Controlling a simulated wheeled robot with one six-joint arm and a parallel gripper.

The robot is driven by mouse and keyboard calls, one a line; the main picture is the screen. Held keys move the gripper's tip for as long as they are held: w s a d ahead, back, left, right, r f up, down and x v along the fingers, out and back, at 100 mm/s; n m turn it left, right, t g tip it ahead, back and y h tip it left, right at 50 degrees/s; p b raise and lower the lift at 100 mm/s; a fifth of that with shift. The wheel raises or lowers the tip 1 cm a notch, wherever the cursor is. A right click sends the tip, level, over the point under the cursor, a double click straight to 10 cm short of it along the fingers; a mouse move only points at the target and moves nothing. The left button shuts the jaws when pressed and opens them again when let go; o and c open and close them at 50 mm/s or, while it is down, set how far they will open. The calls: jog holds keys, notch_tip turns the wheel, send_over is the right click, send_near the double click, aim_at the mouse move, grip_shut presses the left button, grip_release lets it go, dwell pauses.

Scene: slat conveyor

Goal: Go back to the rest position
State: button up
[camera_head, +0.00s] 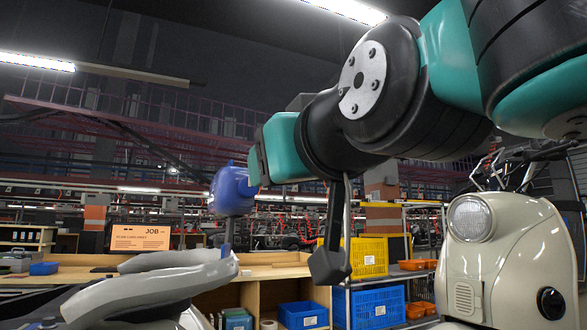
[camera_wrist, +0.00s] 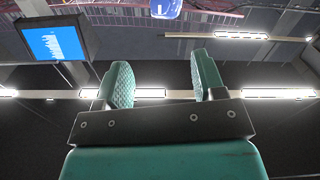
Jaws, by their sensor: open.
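My gripper shows in the wrist view (camera_wrist: 165,82), its two teal fingers apart with nothing between them. They point up towards the dark ceiling and its lights. In the head view my arm reaches in from the upper right, and its teal end (camera_head: 278,150) is raised above the workbench. Its fingers cannot be made out clearly there. A blue rounded object (camera_head: 232,192) appears just left of this end; whether they touch cannot be told. Something blue (camera_wrist: 165,8) also shows at the top edge of the wrist view, beyond the fingers.
A cream scooter (camera_head: 505,250) with a round headlight stands at right. Grey curved parts (camera_head: 155,282) fill the lower left. Behind are a wooden bench (camera_head: 270,270), a JOB sign (camera_head: 141,238), a yellow crate (camera_head: 368,257) and blue crates (camera_head: 375,307). A screen (camera_wrist: 53,43) hangs upper left in the wrist view.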

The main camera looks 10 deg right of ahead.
jog(key=shift+v, duration=0.8)
jog(key=w+d+f+n+g+h, duration=0.15)
jog(key=f+g, duration=0.35)
jog(key=f, duration=0.7)
jog(key=w+d+f+n+g+y, duration=0.1)
jog(key=d+f+g, duration=0.25)
jog(key=f, duration=0.95)
jog(key=s+d+f+g, duration=0.5)
jog(key=s+f+g, duration=0.3)
jog(key=s+f, duration=0.4)
notch_tip(320, 180, up, 13)
jog(key=s+p, duration=0.1)
jog(key=p, duration=1.2)
jog(key=shift+s+m+g, duration=0.2)
jog(key=shift+m+g, duration=0.25)
jog(key=shift+d+r, duration=0.1)
